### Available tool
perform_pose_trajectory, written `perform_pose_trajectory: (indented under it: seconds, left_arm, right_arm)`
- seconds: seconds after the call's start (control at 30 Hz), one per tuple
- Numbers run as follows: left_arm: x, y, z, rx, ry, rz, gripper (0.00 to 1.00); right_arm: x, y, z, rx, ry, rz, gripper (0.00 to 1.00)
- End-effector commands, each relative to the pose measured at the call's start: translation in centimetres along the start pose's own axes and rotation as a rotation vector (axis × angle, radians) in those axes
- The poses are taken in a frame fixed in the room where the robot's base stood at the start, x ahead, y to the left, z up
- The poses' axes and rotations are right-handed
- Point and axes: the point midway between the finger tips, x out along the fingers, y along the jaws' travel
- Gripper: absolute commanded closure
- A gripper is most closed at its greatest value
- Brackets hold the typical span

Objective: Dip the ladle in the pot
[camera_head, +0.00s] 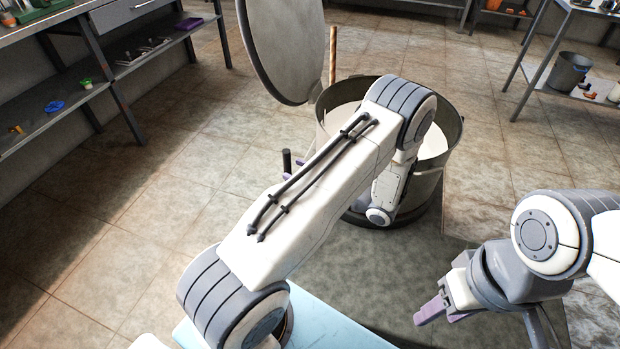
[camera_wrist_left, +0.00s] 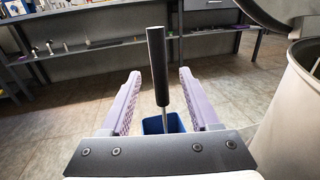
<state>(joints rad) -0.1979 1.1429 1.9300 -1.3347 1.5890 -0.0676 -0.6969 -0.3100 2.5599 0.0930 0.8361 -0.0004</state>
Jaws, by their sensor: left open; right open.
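The ladle's upright black handle (camera_wrist_left: 157,66) stands between the open purple fingers of my left gripper (camera_wrist_left: 160,76) in the left wrist view. Its thin metal shaft runs down towards a blue container (camera_wrist_left: 164,123); the bowl is hidden. In the head view the handle's top (camera_head: 286,160) shows left of my left arm, which hides most of that gripper. The pot (camera_head: 437,190) is a large round metal tank of whitish liquid (camera_head: 342,118), behind my left arm. My right gripper (camera_head: 432,312) is open and empty at the lower right, away from the pot.
The pot's round lid (camera_head: 285,48) stands raised at its back left, near a wooden stick (camera_head: 333,55). Shelving (camera_head: 75,100) lines the left side. A rack (camera_head: 545,85) with a grey bucket (camera_head: 568,72) stands at the right. The tiled floor at left is clear.

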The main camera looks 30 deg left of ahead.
Motion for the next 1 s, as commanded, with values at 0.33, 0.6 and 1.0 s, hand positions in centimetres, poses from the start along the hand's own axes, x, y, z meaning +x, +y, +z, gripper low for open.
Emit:
perform_pose_trajectory:
  seconds: [0.33,0.6,1.0]
  left_arm:
    - [5.7,0.1,-0.1,-0.001,0.003,0.004,0.38]
    - [6.8,0.1,-0.1,-0.001,0.003,0.001,0.38]
    - [6.8,0.1,-0.1,-0.001,0.003,0.001,1.00]
  right_arm:
    - [0.6,0.0,0.0,0.000,0.000,0.000,0.50]
    - [0.6,0.1,0.0,0.000,0.000,0.000,0.50]
    - [0.6,0.1,0.0,0.000,0.000,0.000,0.50]
